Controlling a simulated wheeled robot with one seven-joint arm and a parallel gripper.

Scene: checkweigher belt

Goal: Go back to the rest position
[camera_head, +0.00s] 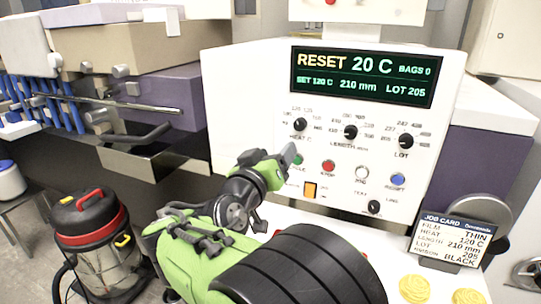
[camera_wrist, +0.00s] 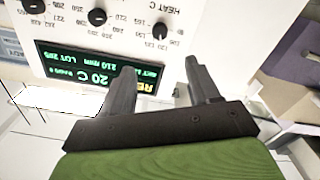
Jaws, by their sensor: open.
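My gripper (camera_head: 288,158) is in front of the left part of the white control panel (camera_head: 232,110), near the green button (camera_head: 298,161) and below the HEAT C knob (camera_head: 299,124). In the wrist view my gripper (camera_wrist: 163,78) has its two dark fingers apart with nothing between them. The panel's display (camera_head: 362,76) reads RESET 20 C, BAGS 0, SET 120 C, 210 mm, LOT 205. It appears upside down in the wrist view (camera_wrist: 80,65). My green and black arm reaches up from the bottom of the head view. I cannot tell whether the fingertips touch the panel.
Further controls are the LENGTH knob (camera_head: 350,132), LOT knob (camera_head: 407,141), red button (camera_head: 328,166), blue button (camera_head: 398,180) and orange switch (camera_head: 310,190). A job card (camera_head: 455,240) stands at right by yellow coils (camera_head: 414,289). A vacuum cleaner (camera_head: 92,240) stands on the left floor.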

